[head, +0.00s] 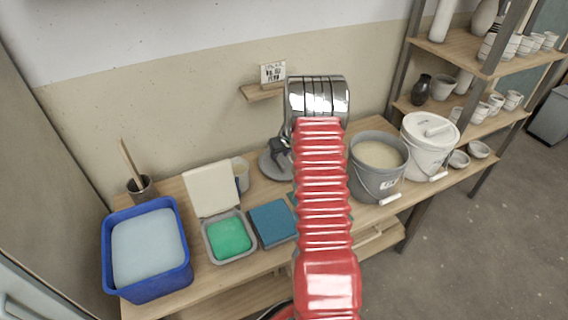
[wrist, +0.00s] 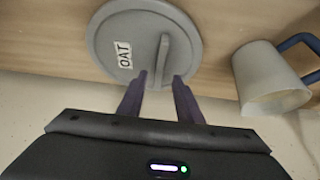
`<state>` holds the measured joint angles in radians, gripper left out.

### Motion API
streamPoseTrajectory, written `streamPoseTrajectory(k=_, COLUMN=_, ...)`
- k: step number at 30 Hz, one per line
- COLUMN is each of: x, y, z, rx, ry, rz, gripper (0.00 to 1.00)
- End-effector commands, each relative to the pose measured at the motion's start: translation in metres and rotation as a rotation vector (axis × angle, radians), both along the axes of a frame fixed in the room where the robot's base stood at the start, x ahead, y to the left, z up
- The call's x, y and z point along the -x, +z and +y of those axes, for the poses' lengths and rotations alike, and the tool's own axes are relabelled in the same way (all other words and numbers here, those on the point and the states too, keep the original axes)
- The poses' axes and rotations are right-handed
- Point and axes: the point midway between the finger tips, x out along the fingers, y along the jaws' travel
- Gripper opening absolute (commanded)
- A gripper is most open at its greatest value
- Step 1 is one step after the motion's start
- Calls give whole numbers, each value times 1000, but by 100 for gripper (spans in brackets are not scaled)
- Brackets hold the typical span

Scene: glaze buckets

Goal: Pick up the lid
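The lid is a grey disc with an "OAT" label and a raised bar handle. It lies flat on the wooden table in the wrist view (wrist: 108,38) and partly shows behind my arm in the head view (head: 268,168). My gripper (wrist: 159,78) is open and empty. Its two dark fingertips appear on either side of the near end of the handle. I cannot tell how far above the lid they are. In the head view my gripper (head: 283,148) is over the lid, partly hidden by my red arm.
A whitish jug (wrist: 270,80) with a blue handle stands close beside the lid. A grey bucket (head: 373,180) of pale glaze and a white lidded bucket (head: 428,148) stand to the right. A blue tub (head: 180,270), a green-filled tray (head: 209,250) and a small wall shelf (head: 258,93) are nearby.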

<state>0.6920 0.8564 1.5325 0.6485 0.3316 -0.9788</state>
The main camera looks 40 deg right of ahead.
Motion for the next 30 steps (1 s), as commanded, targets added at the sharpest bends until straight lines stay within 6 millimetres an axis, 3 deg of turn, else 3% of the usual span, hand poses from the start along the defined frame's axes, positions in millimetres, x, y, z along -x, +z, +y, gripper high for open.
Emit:
streamPoseTrajectory(k=12, x=-20, y=-37, z=-6, rx=0, ry=0, rz=0, gripper=32)
streamPoseTrajectory(k=30, x=-22, y=-40, z=-7, rx=0, ry=0, rz=0, gripper=32)
